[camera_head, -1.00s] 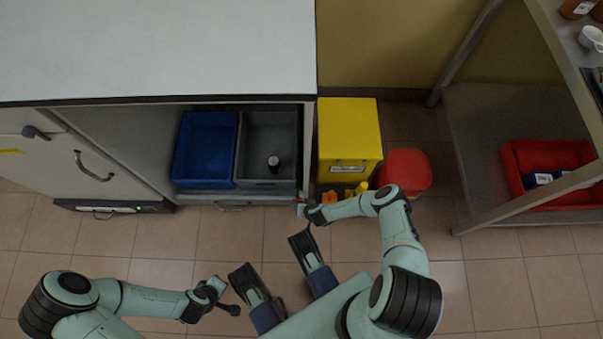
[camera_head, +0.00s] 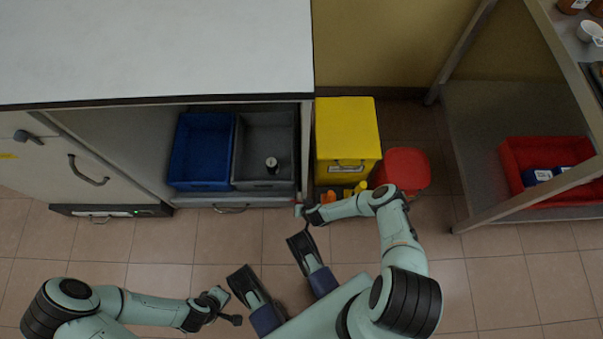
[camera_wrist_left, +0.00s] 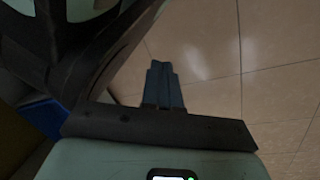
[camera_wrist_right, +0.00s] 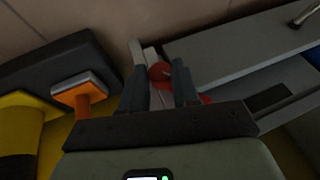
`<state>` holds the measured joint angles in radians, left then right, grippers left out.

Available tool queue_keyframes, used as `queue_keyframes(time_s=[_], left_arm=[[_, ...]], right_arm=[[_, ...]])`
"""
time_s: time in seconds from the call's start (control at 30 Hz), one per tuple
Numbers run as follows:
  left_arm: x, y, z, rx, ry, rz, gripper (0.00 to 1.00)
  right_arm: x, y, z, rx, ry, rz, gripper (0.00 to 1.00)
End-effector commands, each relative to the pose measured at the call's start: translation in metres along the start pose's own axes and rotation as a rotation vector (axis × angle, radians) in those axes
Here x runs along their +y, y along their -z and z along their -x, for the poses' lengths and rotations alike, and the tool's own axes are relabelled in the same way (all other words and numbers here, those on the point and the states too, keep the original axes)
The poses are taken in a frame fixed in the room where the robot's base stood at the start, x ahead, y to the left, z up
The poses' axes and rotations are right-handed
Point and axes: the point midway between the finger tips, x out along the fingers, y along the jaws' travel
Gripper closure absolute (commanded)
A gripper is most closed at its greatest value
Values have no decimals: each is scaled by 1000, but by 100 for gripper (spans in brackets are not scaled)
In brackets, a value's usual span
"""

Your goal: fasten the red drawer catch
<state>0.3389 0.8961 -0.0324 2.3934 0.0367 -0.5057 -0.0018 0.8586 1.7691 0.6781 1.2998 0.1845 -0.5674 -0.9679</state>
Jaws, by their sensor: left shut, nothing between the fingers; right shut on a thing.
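The red catch (camera_wrist_right: 160,72) shows in the right wrist view as a rounded red piece between my right gripper's fingers (camera_wrist_right: 161,90). More red shows behind the fingers. My right gripper (camera_head: 299,211) is shut on it at the right front corner of the low grey drawer (camera_head: 205,201), mostly hiding it in the head view. Whether the catch is fastened cannot be told. The drawer carries a handle (camera_head: 230,209). My left gripper (camera_head: 236,319) is shut and empty over the floor, away from the drawer; its closed fingers also show in the left wrist view (camera_wrist_left: 163,85).
A blue bin (camera_head: 200,186) and a grey bin (camera_head: 262,185) stand inside the cabinet. A yellow container (camera_head: 347,135), a red-lidded bin (camera_head: 404,170) and small orange and yellow items stand beside my right gripper. Tiled floor in front of the drawer is open.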

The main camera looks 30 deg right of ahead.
Motion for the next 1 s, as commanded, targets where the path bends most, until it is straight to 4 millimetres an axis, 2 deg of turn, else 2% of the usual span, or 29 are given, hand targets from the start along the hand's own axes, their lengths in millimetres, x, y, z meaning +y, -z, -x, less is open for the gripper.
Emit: queue_keyframes(time_s=[0.37,0.73,1.0], left_arm=[[-7,-8,-7,-30,13,8,100],[-36,-46,-28,-163,71,49,100],[-43,-54,-29,-192,84,58,100]], right_arm=[[-6,2,-1,-2,-137,72,100],[-13,1,-3,-7,-412,178,100],[-15,-1,-5,-19,-631,257,100]])
